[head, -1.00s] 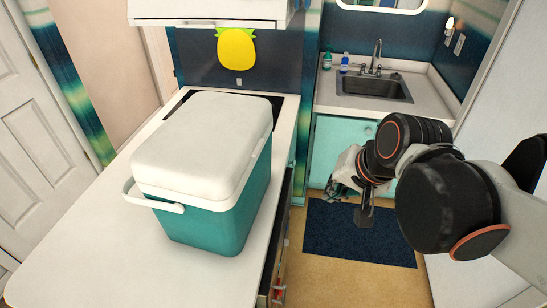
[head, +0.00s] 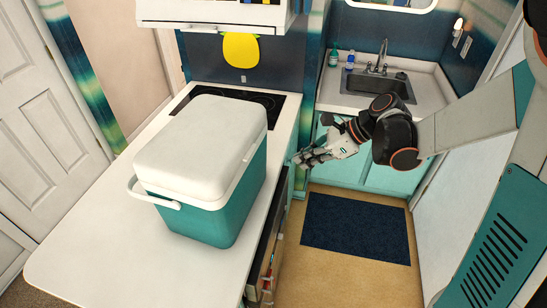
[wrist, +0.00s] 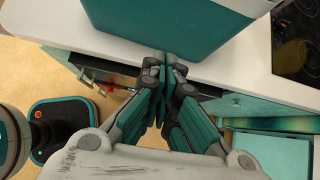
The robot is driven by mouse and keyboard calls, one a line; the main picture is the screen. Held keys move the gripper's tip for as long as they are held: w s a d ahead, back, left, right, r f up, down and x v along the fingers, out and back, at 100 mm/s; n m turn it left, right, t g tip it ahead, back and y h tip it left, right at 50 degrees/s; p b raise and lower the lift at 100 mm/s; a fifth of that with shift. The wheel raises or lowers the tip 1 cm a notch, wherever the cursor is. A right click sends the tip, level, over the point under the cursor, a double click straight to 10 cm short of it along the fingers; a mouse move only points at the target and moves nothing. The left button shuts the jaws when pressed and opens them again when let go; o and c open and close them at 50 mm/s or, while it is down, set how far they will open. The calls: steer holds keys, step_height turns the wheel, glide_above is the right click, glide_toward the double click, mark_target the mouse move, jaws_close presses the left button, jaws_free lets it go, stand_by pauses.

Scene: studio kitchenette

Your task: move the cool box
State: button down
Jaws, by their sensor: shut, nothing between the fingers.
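The cool box (head: 215,215) is teal with a white lid (head: 203,145) and a white handle (head: 152,196) at its near left. It stands upright and closed on the white counter (head: 90,250). Its lower teal wall shows at the top of the wrist view (wrist: 185,25). My gripper (head: 298,161) is to the right of the box, just off the counter's right side. In the wrist view my gripper (wrist: 166,60) has its fingers together with nothing between them, and they point at the counter edge below the box. A gap shows between fingers and box in the head view.
A black cooktop (head: 262,99) lies behind the box. A partly open drawer (head: 265,255) is under the counter's right edge. A sink (head: 372,88) is at the back right, and a dark blue mat (head: 355,226) lies on the floor. The counter's near left part is clear.

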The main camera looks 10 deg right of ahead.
steer(key=b, duration=0.2)
glide_toward(254, 177)
step_height(254, 177, down, 3)
steer(key=shift+w+a+r, duration=0.1)
steer(key=shift+w+a, duration=0.05)
steer(key=shift+a, duration=0.6)
steer(key=shift+w+a, duration=0.2)
steer(key=shift+a, duration=0.5)
steer(key=w+a+b, duration=0.1)
steer(key=w+a, duration=0.1)
steer(key=a, duration=0.6)
steer(key=w+a+b, duration=0.1)
steer(key=w+a, duration=0.2)
steer(key=a, duration=0.5)
steer(key=shift+a+b, duration=0.2)
steer(key=shift+b, duration=0.1)
steer(key=shift+w, duration=0.15)
